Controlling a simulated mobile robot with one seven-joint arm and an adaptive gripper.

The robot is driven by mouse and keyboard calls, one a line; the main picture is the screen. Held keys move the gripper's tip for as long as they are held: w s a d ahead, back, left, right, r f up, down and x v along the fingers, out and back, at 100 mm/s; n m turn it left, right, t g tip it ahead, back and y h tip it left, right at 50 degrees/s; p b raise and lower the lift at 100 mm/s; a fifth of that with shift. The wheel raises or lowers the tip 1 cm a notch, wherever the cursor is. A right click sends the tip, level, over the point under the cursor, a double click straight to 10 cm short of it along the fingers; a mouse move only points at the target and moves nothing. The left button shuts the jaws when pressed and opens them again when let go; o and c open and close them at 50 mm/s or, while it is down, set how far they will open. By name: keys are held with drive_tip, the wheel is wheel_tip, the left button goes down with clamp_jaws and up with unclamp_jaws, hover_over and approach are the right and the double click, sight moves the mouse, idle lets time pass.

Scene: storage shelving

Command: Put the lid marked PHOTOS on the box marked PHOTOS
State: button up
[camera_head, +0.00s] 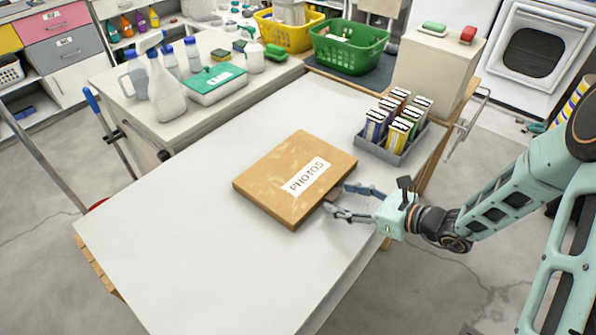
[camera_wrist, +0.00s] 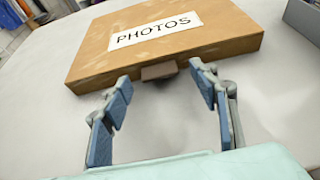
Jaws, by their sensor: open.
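A flat brown cardboard piece with a white PHOTOS label, looking like the lid (camera_head: 270,180), lies on the white table. It also shows in the wrist view (camera_wrist: 215,38), with a small brown tab (camera_wrist: 159,71) on its near edge. My gripper (camera_head: 335,198) is open at the right-hand near edge of the lid. In the wrist view its two fingertips (camera_wrist: 160,76) stand on either side of the tab, with gaps to it. No separate box marked PHOTOS shows, and I cannot tell whether one is under the lid.
A grey tray (camera_head: 385,152) of several small labelled boxes stands right of the lid. Green (camera_head: 350,45) and yellow (camera_head: 272,30) baskets and a beige block (camera_head: 435,75) stand behind. Bottles and a green-topped box (camera_head: 215,85) stand on the left counter. The table's near part is clear.

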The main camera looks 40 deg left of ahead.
drive_tip(key=shift+w+a+f, duration=0.1)
drive_tip(key=shift+a+f, duration=0.15)
drive_tip(key=shift+a, duration=0.4)
drive_tip(key=c, duration=1.4)
drive_tip(key=shift+r, duration=0.1)
